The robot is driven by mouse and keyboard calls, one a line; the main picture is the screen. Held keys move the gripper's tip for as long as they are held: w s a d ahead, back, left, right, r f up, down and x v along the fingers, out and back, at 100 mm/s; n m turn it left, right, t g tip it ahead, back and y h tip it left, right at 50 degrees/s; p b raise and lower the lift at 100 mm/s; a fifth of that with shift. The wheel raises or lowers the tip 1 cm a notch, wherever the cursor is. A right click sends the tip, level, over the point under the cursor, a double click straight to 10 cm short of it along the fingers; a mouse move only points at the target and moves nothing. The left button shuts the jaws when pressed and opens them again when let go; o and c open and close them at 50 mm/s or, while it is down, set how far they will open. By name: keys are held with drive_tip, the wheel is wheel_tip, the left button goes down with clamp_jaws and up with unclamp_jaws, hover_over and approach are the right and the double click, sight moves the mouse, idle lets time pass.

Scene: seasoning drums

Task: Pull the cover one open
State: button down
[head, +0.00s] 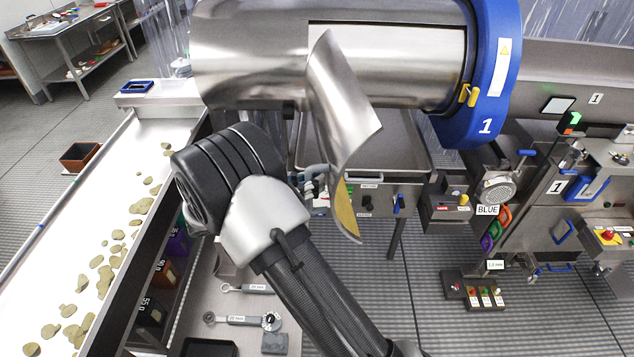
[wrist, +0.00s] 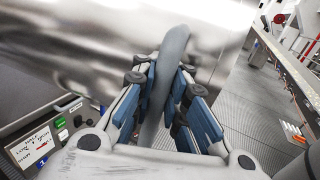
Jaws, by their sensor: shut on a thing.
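The cover (head: 340,100) is a curved steel sheet on the drum marked 1 (head: 250,50). It stands swung out from the drum's side, and a rectangular opening (head: 400,65) shows to its right. In the wrist view, a grey curved handle (wrist: 173,65) runs up between the blue-padded fingers of my gripper (wrist: 162,82), which is shut on it. The shiny steel surface behind fills the upper left there. In the head view my gripper (head: 316,180) is at the cover's lower left edge, partly hidden by my arm.
A conveyor (head: 125,170) carrying scattered chips runs along the left. A steel tray (head: 405,150) lies below the drum. Control boxes (head: 447,203) and a second machine (head: 600,160) stand at right. Tools lie on the bench (head: 235,305) below my arm.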

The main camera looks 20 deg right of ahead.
drive_tip(key=shift+s+f, duration=0.1)
drive_tip(key=shift+s, duration=0.05)
drive_tip(key=c, duration=1.8)
unclamp_jaws()
drive_tip(key=shift+s, duration=0.15)
drive_tip(key=shift+o, duration=1.1)
drive_tip(key=a, duration=1.2)
drive_tip(key=shift+s, duration=0.15)
